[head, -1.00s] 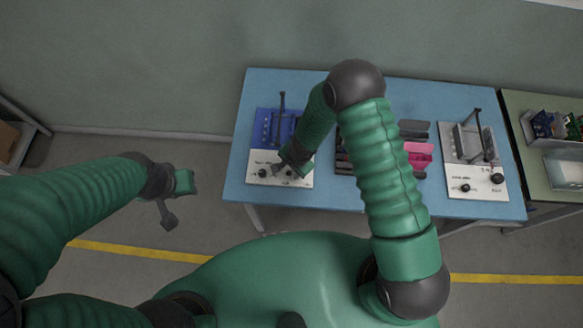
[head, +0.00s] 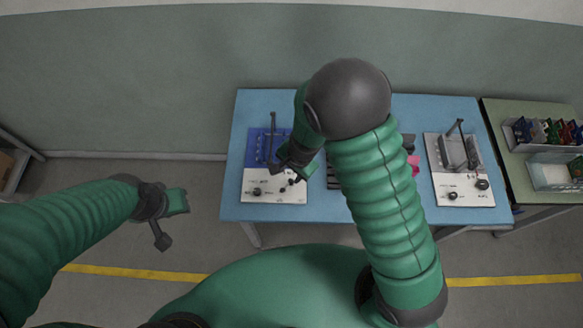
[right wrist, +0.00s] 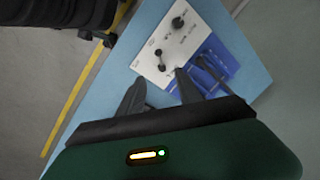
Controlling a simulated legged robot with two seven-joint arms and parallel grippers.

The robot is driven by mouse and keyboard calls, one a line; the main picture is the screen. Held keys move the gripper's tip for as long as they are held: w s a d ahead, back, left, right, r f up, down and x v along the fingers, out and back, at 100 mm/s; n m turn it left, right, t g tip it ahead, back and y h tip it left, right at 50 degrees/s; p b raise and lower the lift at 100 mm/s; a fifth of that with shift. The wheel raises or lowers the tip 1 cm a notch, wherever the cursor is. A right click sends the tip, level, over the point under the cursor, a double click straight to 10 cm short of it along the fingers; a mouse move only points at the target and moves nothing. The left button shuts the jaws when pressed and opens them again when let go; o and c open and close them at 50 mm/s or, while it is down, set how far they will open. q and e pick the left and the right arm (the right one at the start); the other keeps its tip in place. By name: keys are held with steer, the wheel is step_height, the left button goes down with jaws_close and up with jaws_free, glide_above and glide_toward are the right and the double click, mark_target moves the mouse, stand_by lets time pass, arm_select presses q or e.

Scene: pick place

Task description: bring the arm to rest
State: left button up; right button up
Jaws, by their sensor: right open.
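My right arm arches up over the table with its elbow close to the head camera. My right gripper (head: 279,174) is in front of the left fixture, which has a blue back (head: 258,143) and a white panel (head: 258,187). In the right wrist view the gripper (right wrist: 160,84) has its two dark fingers apart with nothing between them. The white panel (right wrist: 160,55) with its dark knobs lies beyond the fingertips. My left gripper (head: 172,220) hangs left of the table over the floor; its jaw state is unclear.
The blue table (head: 238,208) also holds a second white fixture (head: 470,192) at right. A pink item (head: 413,166) and dark bins are partly hidden behind my arm. A green side table (head: 500,110) with bins of parts adjoins at right. Open floor lies at left.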

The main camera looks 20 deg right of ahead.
steer(key=shift+d+r, duration=0.1)
steer(key=shift+r, duration=0.05)
stand_by(0.3)
steer(key=s+d+r+n+h+b, duration=0.1)
steer(key=s+d+r+n+b, duration=0.5)
steer(key=s+d+n, duration=0.2)
steer(key=s+n, duration=0.1)
steer(key=n, duration=0.1)
steer(key=shift+d+r+n+t+b, duration=0.3)
steer(key=shift+d+r+n+t, duration=0.1)
steer(key=shift+d, duration=0.15)
